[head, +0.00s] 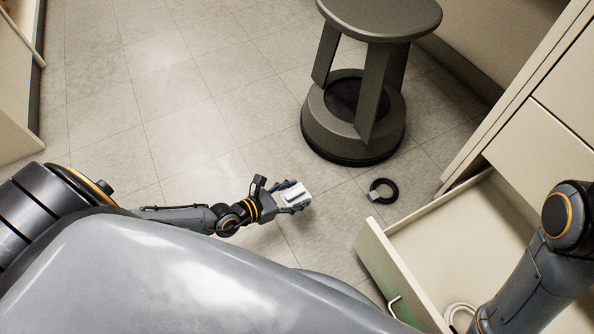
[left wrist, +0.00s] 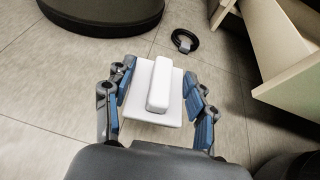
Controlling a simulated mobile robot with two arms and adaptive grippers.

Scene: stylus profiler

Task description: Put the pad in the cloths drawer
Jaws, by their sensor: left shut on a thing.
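The white pad (head: 296,195) is a flat square with a raised bar on top. My left gripper (head: 290,197) is shut on it and holds it over the floor, left of the drawer. In the left wrist view the pad (left wrist: 172,112) sits between the blue fingers of the left gripper (left wrist: 160,105). A pale drawer (head: 400,275) stands pulled out at the lower right, with a coiled white item (head: 460,309) inside near its front. My right arm reaches over the drawer; its gripper is outside the picture.
A dark grey step stool (head: 352,115) stands on the tiled floor at the back. A black ring with a grey tag (head: 384,190) lies on the floor between the stool and the drawer. The cabinet (head: 548,130) rises at the right. The floor at left is clear.

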